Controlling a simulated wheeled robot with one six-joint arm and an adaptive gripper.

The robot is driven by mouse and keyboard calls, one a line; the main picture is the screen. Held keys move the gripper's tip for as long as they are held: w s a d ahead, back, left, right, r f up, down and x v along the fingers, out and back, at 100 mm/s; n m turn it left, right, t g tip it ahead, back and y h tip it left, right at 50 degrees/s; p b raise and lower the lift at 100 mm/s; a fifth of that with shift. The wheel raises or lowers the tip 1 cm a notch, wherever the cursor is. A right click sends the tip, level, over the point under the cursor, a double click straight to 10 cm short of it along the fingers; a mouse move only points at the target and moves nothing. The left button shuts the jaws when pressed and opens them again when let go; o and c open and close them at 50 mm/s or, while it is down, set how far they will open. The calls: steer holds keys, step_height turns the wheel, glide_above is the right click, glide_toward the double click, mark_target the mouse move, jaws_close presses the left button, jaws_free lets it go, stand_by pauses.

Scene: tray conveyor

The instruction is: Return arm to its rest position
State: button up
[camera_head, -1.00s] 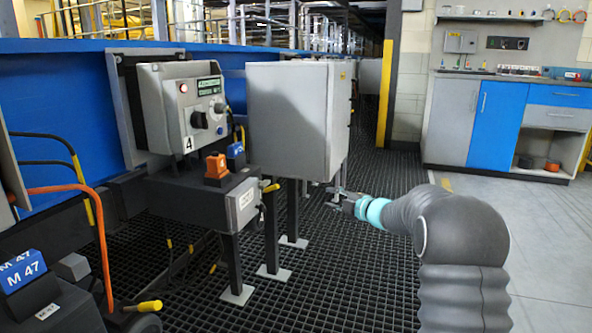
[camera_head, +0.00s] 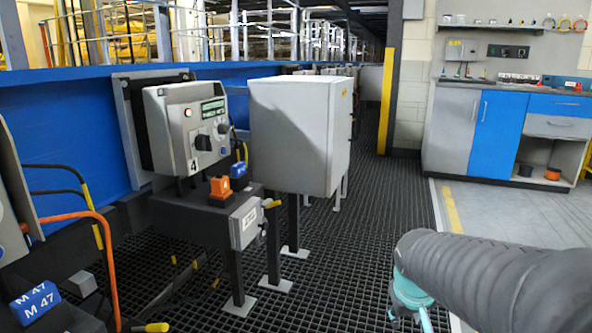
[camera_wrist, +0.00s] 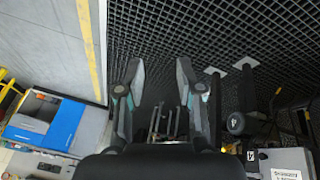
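My arm, in a dark ribbed sleeve with a teal wrist, reaches in from the right of the head view. Its end (camera_head: 408,312) points down over the black floor grating, and the fingers are mostly cut off there by the bottom edge. In the wrist view my gripper (camera_wrist: 158,75) shows its two fingers standing well apart. Nothing is held between them; only grating and some thin grey parts further off show in the gap.
The grey control box (camera_head: 187,125) numbered 4 stands left, with an orange switch (camera_head: 221,187) below it. A grey cabinet (camera_head: 300,130) on legs stands beside it. A workbench with a blue door (camera_head: 497,133) is at the back right. Open grating lies between.

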steer(key=s+a+r+y+p, duration=0.1)
steer(key=s+a+r+p, duration=0.1)
steer(key=s+r, duration=0.3)
steer(key=s+a+r+t+y+p, duration=0.1)
steer(key=s+a+r, duration=0.3)
steer(key=s, duration=0.6)
steer(key=shift+r+m+p, duration=0.35)
steer(key=shift+m+p, duration=0.05)
steer(key=shift+p, duration=0.5)
